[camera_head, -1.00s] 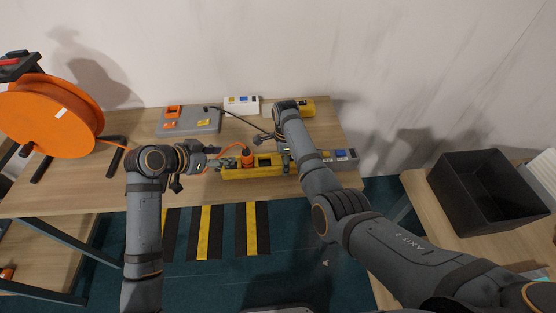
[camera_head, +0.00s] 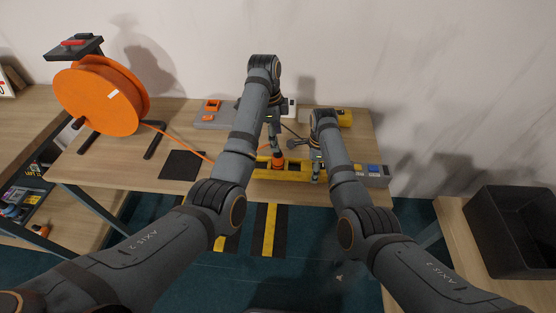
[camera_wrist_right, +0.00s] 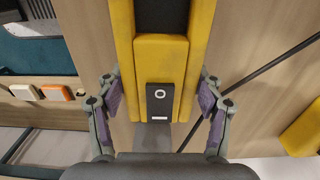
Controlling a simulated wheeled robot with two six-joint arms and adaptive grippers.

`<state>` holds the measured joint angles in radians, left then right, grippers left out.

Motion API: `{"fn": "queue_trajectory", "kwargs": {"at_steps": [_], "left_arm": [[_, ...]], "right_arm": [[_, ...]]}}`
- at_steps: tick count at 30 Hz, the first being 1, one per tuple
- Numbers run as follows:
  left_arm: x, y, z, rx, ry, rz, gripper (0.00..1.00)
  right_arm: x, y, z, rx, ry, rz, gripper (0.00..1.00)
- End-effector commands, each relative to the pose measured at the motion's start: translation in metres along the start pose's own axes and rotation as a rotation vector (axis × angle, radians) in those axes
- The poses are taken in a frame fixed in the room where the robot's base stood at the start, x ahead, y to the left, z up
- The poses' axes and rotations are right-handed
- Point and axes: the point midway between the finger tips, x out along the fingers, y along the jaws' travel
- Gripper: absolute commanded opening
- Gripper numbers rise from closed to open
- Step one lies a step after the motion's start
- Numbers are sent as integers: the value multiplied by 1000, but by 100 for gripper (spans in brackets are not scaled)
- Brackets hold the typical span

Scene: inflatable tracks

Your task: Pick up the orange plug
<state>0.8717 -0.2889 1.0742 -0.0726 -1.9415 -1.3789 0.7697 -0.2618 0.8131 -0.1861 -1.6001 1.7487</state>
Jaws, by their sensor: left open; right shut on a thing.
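The orange plug (camera_head: 279,161) stands upright in the yellow power strip (camera_head: 262,174) near the table's front edge. An orange cable runs left from that area to the reel. My left gripper (camera_head: 276,149) is open, pointing down just above the plug; whether its fingers touch the plug is too small to tell. My right gripper (camera_head: 316,174) is shut on the yellow power strip, to the right of the plug. In the right wrist view, its fingers (camera_wrist_right: 160,90) flank the strip (camera_wrist_right: 160,50) on both sides, around a black switch. The plug is not in that view.
An orange cable reel (camera_head: 100,98) stands at the table's left. A black square (camera_head: 183,165) lies in front of it. A grey box with orange parts (camera_head: 211,116) is behind, partly hidden by my left arm. A black bin (camera_head: 515,230) stands at the right.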

Motion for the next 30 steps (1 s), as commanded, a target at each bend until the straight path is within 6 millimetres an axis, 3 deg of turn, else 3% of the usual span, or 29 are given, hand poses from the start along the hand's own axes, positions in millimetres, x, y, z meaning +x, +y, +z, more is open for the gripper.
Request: {"fn": "queue_trajectory", "kwargs": {"at_steps": [4,13,21,30], "left_arm": [[30,1,0,-1,0,3,63],[49,1,1,-2,1,0,63],[91,4,6,-2,1,1,63],[97,3,5,-3,2,-2,62]], "right_arm": [[-1,-1,0,1,0,-2,10],[-1,-1,0,2,1,-3,10],[-1,-1,0,3,1,-3,10],[-1,-1,0,3,1,-4,10]]}}
